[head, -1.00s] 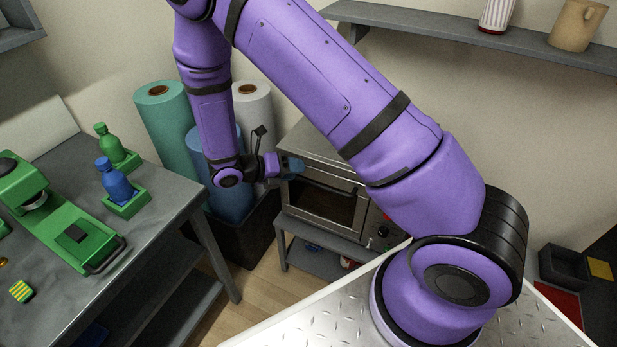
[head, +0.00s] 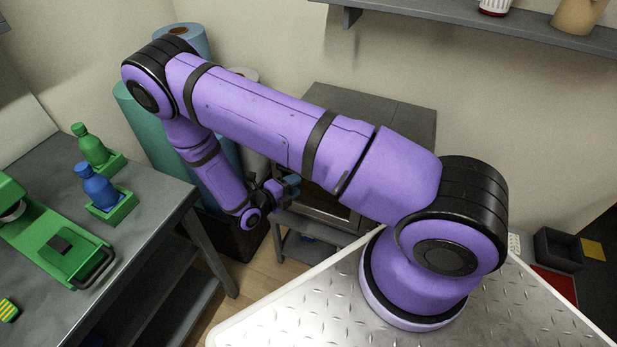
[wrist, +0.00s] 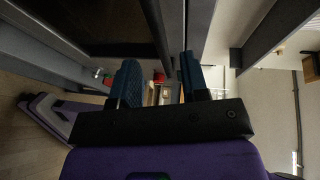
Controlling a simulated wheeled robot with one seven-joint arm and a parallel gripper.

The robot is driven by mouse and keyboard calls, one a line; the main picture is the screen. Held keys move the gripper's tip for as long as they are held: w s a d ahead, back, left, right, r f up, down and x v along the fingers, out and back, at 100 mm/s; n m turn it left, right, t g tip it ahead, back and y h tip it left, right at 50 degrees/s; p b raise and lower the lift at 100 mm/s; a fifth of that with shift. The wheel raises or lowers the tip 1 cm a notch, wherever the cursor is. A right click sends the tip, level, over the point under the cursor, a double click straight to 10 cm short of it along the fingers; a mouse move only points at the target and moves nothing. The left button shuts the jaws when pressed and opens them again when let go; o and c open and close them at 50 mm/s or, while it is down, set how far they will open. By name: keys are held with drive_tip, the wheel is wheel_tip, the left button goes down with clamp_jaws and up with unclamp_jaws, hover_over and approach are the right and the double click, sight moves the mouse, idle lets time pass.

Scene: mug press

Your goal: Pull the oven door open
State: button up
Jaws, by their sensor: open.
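The oven (head: 385,110) stands against the back wall, a grey box beyond my arm. Its door (head: 328,207) shows only in part below my arm, as a dark window in a metal frame; whether it is fully shut cannot be told. My gripper (head: 288,187), with blue fingertips, is at the left part of the oven front. In the wrist view, my gripper (wrist: 160,80) is open, its two blue fingers apart. The dark door window (wrist: 100,22) and its metal edge lie close ahead of the fingers. I cannot tell whether a handle lies between them.
A workbench (head: 150,228) on the left holds a green press (head: 55,240) and green and blue bottles (head: 97,187) in green holders. Tall rolls (head: 150,130) stand in a dark bin left of the oven. A shelf (head: 440,28) hangs above on the right.

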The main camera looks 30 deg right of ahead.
drive_tip(key=x, duration=0.6)
drive_tip(key=shift+d+f, duration=0.1)
drive_tip(key=shift+d, duration=0.25)
drive_tip(key=shift+c, duration=0.4)
clamp_jaws()
